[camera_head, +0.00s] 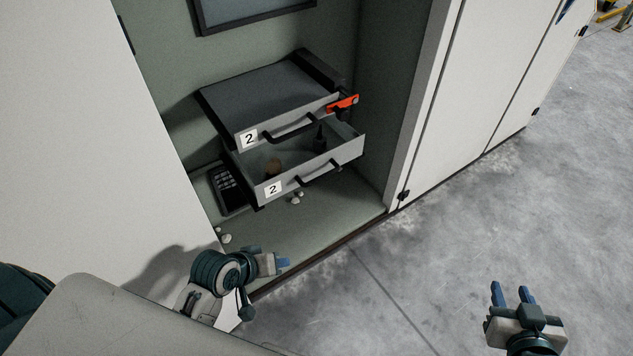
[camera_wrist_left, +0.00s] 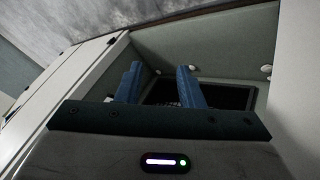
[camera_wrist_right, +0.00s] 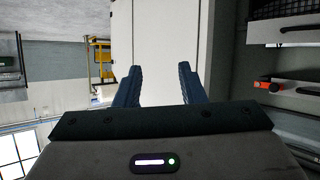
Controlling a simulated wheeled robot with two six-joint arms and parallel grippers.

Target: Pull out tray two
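Two grey trays sit one above the other in the open cabinet, and each front bears a label "2". The upper tray (camera_head: 290,138) has a dark handle (camera_head: 291,127) and a flat dark surface above it. My left gripper (camera_head: 283,263) is open and empty, below and in front of the trays. My right gripper (camera_head: 513,292) is open and empty over the floor, far right.
An orange-red piece (camera_head: 343,103) sits at the upper tray's right end. A dark keypad-like device (camera_head: 227,188) and small pale round pieces (camera_head: 297,198) lie on the cabinet floor. White cabinet doors (camera_head: 465,90) stand to the right. The grey floor (camera_head: 440,240) is clear.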

